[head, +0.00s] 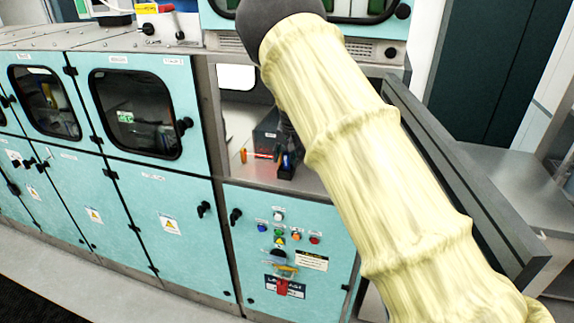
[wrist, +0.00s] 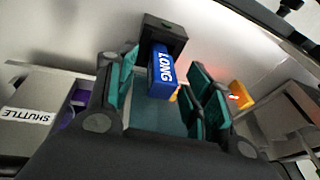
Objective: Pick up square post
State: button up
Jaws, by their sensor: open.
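In the wrist view a blue square-sided post (wrist: 162,72) marked "LONG" sits at a black block (wrist: 163,35) with a square opening. It lies between the teal pads of my gripper (wrist: 165,82), which is open, with a visible gap at least on the right side. I see no clear contact. In the head view the blue post (head: 286,160) shows small at the black block (head: 286,173) on the grey shelf of the open bay. My gripper is mostly hidden behind my arm there.
An orange-and-red handled item (head: 262,155) lies left of the post on the shelf; an orange piece (wrist: 240,95) shows right of my gripper. A grey box labelled "SHUTTLE" (wrist: 30,110) is at left. A teal cabinet wall (head: 150,120) bounds the bay's left.

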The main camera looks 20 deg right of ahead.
jog(key=shift+f, duration=0.15)
grip_shut()
jog(key=shift+w, duration=0.1)
dwell(0.4)
